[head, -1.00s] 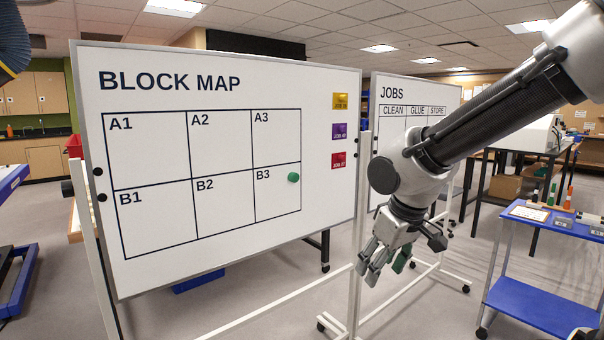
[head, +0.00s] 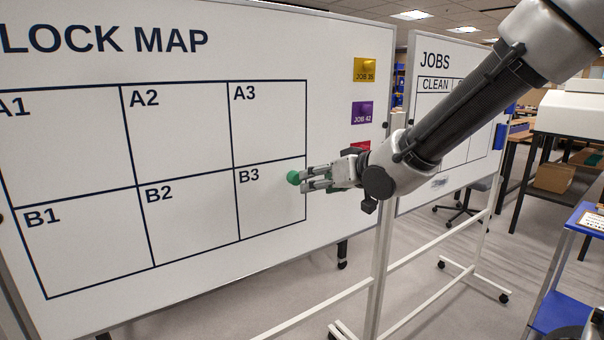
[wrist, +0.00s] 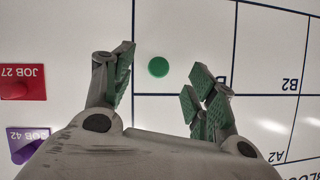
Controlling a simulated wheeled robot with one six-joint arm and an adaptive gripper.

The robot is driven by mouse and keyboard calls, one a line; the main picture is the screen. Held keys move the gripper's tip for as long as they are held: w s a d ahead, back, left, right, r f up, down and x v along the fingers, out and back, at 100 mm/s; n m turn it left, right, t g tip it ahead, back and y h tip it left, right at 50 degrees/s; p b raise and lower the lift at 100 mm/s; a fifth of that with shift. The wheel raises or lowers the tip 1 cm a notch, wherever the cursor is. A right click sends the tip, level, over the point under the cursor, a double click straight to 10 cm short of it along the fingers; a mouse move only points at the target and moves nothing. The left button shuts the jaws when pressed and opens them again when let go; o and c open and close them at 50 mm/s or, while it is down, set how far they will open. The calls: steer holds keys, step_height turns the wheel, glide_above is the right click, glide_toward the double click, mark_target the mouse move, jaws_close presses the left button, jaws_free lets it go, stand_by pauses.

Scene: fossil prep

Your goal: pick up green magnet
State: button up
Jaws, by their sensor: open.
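The green magnet (head: 294,177) is a small round disc on the whiteboard, in cell B3 near its right edge. It also shows in the wrist view (wrist: 158,67), beyond and between the fingertips. My gripper (head: 312,178) is open and extended toward the board from the right, its fingers pointing at the magnet. In the wrist view my gripper (wrist: 158,80) has its green-padded fingers spread wide with nothing between the pads. In the head view the tips look very close to the magnet; I cannot tell whether they touch it.
The BLOCK MAP whiteboard (head: 90,225) fills the left. A yellow card (head: 365,69), a purple card (head: 362,113) and a partly hidden red card (head: 360,146) are on its right side. A JOBS board (head: 437,62) stands behind my arm. A blue cart (head: 565,315) is at lower right.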

mark_target(298, 179)
steer(key=shift+y, duration=0.4)
steer(key=x, duration=0.2)
steer(key=r+x, duration=0.1)
steer(key=x, duration=0.4)
steer(key=shift+w+a+r, duration=0.15)
steer(key=shift+w+a, duration=0.15)
steer(key=shift+w, duration=0.35)
steer(key=shift+t, duration=0.3)
steer(key=c, duration=1)
